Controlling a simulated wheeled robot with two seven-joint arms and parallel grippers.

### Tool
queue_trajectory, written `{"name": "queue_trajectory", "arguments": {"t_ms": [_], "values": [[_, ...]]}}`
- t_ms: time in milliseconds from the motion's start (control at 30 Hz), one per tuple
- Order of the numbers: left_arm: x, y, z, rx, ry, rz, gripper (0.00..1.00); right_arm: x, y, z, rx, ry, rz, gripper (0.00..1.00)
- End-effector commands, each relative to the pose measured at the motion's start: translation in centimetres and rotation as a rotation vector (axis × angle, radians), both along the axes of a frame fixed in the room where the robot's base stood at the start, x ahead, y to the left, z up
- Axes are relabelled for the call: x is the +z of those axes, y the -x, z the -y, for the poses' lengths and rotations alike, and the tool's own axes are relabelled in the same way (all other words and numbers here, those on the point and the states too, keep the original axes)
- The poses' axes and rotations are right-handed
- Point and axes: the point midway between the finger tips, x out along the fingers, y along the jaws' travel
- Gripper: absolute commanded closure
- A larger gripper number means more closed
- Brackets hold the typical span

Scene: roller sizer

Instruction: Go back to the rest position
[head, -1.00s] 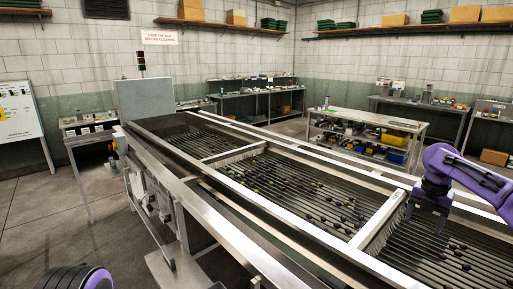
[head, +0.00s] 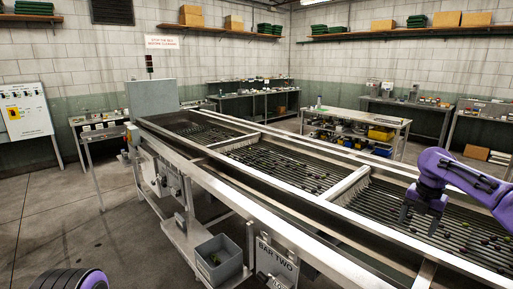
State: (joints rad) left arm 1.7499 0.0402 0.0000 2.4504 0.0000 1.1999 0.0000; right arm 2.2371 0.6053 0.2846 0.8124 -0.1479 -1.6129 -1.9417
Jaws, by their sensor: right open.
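My right gripper (head: 421,222) is at the right of the head view, on the purple arm that comes in from the right edge. Its fingers point down over the rollers of the near section of the roller sizer (head: 232,178). The jaws are open and I see nothing between them. Small dark olives (head: 465,222) lie on the rollers near and beyond the gripper; whether the fingertips touch the rollers I cannot tell. My left gripper is not in view; only a purple and black part of my body shows at the bottom left.
A grey bin (head: 218,262) with a few green bits stands beside a "BAR TWO" sign (head: 276,264) at the sizer's near side. Work tables (head: 345,116) stand along the back. The floor (head: 75,215) at the left is clear.

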Motion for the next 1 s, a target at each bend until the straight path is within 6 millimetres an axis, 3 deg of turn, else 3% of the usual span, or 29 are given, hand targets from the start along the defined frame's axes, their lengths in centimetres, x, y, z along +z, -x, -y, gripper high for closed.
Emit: {"name": "queue_trajectory", "arguments": {"t_ms": [267,467,567,767,867,900,1000], "values": [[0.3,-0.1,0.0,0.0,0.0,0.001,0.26,-2.5,-2.1,-5.8,-0.112,-0.097,0.048,0.26],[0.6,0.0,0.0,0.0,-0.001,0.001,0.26,-4.9,-3.1,-11.9,-0.27,-0.226,0.087,0.26],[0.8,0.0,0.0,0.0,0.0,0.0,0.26,-6.3,-3.3,-16.2,-0.38,-0.317,0.096,0.26],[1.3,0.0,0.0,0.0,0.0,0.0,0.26,-9.3,-1.7,-28.4,-0.701,-0.574,0.048,0.26],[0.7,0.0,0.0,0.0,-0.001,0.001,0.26,-12.6,0.6,-33.9,-0.905,-0.682,-0.024,0.26],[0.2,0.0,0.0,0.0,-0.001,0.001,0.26,-14.8,1.9,-35.5,-0.994,-0.704,-0.058,0.26],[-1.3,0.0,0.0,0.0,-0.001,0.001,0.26,-21.4,5.5,-37.7,-1.226,-0.724,-0.126,0.26]]}}
